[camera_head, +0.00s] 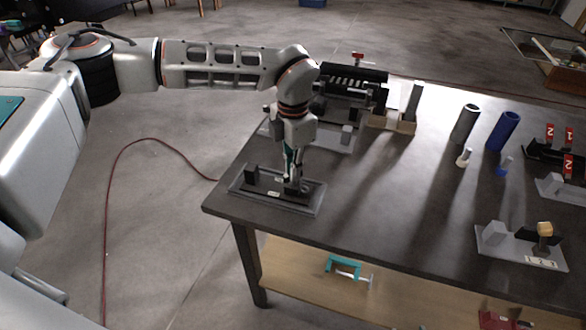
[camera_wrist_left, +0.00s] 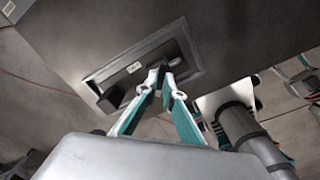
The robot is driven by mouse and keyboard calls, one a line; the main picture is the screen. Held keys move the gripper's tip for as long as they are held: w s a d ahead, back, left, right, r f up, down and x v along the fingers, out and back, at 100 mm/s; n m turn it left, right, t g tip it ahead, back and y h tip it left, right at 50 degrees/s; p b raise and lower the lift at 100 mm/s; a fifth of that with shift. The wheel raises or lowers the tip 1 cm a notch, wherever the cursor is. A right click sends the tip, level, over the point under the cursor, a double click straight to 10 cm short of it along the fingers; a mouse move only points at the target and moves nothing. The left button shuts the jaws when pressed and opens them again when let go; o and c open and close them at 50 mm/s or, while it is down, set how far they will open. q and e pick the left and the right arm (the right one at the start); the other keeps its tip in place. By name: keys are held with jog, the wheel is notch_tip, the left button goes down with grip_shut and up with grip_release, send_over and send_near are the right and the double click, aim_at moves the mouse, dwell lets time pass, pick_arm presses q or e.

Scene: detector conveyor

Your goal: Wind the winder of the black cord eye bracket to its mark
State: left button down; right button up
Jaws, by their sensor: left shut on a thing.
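My left gripper (camera_head: 292,186) points down at a grey plate (camera_head: 310,208) near the table's left front corner. A black bracket base with an upright black block (camera_head: 252,173) and a small white label (camera_head: 276,193) lies on this plate. In the left wrist view the fingertips (camera_wrist_left: 164,76) come together over the black base, beside the label (camera_wrist_left: 133,67); the black block (camera_wrist_left: 111,100) stands to their left. The gripper is shut on a small part there, seemingly the winder, which the fingers mostly hide. I cannot make out its mark. My right gripper is not recognisable in either view.
Behind the gripper stands another grey plate (camera_head: 340,147) and a black ribbed device (camera_head: 350,85). Grey (camera_head: 465,124) and blue (camera_head: 503,131) cylinders stand farther right. A plate with a wooden-topped post (camera_head: 545,230) is at the right front. The table between is clear.

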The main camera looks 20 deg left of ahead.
pick_arm(q)
jog(key=shift+n, duration=1.9)
jog(key=c, duration=2.2)
grip_release()
jog(key=shift+r, duration=0.1)
notch_tip(320, 180, up, 12)
jog(key=shift+f, duration=0.1)
